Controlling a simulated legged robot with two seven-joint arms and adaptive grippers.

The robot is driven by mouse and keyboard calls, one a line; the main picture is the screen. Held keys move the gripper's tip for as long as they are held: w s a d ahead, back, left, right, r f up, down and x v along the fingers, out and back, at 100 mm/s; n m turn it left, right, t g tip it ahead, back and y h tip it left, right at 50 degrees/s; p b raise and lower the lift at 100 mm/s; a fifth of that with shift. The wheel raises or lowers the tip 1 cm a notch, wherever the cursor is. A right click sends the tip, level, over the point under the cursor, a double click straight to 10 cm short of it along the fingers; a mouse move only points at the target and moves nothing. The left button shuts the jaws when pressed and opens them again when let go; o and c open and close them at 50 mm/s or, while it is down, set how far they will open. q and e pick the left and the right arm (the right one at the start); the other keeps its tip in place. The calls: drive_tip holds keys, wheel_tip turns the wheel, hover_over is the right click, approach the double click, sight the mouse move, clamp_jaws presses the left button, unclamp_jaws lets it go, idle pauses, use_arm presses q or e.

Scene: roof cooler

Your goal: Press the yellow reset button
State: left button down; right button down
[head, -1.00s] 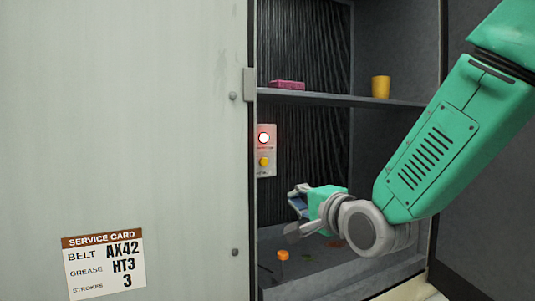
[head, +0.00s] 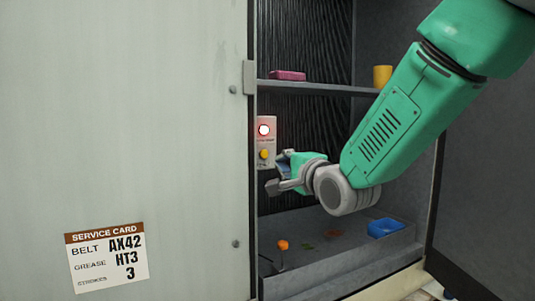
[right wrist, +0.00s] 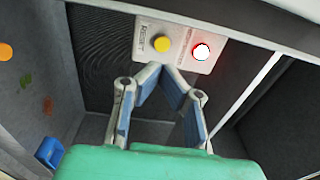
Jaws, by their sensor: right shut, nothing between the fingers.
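The yellow reset button (head: 264,154) sits on a pale panel (head: 272,142) inside the cabinet, below a lit red lamp (head: 263,129). In the right wrist view the yellow button (right wrist: 161,44) is beside the word RESET, with the glowing lamp (right wrist: 201,52) to its right. My right gripper (head: 276,170) is just right of and slightly below the button in the head view. In the right wrist view its fingertips (right wrist: 163,70) are together and empty, just below the button; I cannot tell whether they touch the panel. My left gripper is not in view.
The cabinet floor holds a blue tray (head: 385,228) and an orange-topped lever (head: 282,245). A closed panel with a service card (head: 107,257) fills the left.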

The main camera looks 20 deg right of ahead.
sight(264, 153)
drive_tip(key=w, duration=0.2)
drive_tip(key=w+p, duration=0.1)
drive_tip(key=w, duration=0.2)
drive_tip(key=w+p, duration=0.1)
drive_tip(key=w, duration=0.1)
drive_tip(key=shift+w+a+r, duration=0.1)
drive_tip(key=shift+w+a, duration=0.05)
drive_tip(key=shift+a, duration=0.1)
drive_tip(key=shift+w, duration=0.5)
drive_tip(key=shift+w+r, duration=0.1)
drive_tip(key=shift+r, duration=0.2)
drive_tip(key=shift+w, duration=0.15)
